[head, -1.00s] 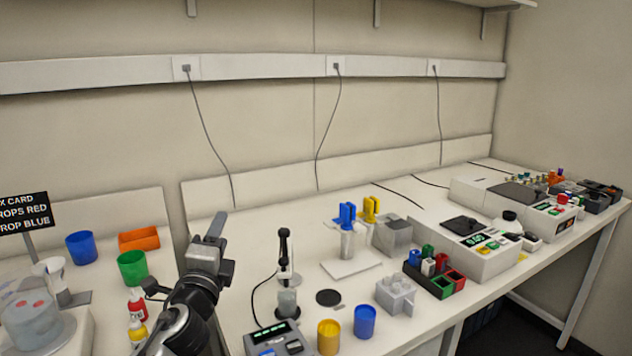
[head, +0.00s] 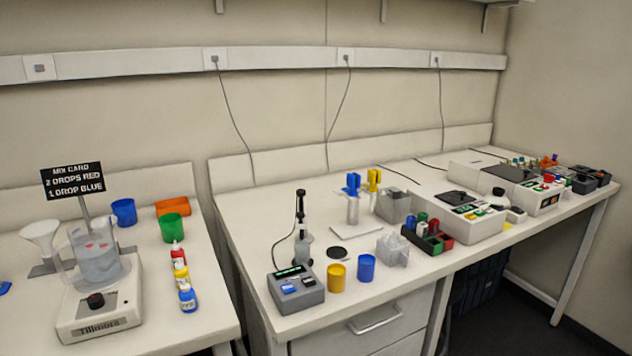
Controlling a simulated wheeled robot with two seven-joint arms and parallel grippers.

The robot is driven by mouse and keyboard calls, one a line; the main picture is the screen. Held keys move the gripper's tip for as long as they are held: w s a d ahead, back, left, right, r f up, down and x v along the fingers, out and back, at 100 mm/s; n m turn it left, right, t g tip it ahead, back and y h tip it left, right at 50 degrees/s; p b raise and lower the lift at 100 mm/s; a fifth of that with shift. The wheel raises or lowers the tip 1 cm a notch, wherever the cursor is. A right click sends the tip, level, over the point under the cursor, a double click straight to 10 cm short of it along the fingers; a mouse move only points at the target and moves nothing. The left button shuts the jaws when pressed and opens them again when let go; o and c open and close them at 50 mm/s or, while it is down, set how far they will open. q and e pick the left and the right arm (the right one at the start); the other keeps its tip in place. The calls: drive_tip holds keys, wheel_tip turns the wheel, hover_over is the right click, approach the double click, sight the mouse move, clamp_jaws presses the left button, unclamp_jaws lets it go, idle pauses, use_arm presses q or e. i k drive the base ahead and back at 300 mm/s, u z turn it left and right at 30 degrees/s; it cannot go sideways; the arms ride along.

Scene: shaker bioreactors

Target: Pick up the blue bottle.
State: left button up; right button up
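The blue bottle (head: 187,298) is a small squeeze bottle with a white cap, on the left bench near its right front edge. It is the nearest of a short row. The yellow bottle (head: 181,277) stands just behind it, and the red bottle (head: 177,256) behind that. Neither of my grippers shows in the head view now, so I cannot see whether they are open or shut.
A white stirrer (head: 100,310) with a beaker (head: 97,257) stands left of the bottles, below a mix card (head: 73,180). A green cup (head: 174,228) and blue cup (head: 124,212) stand behind. A gap separates this bench from the right bench (head: 250,235).

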sight(187, 294)
drive_tip(key=u, duration=0.15)
drive_tip(key=k, duration=0.35)
drive_tip(key=z, duration=0.75)
drive_tip(key=i, duration=1.2)
drive_tip(key=u, duration=1.1)
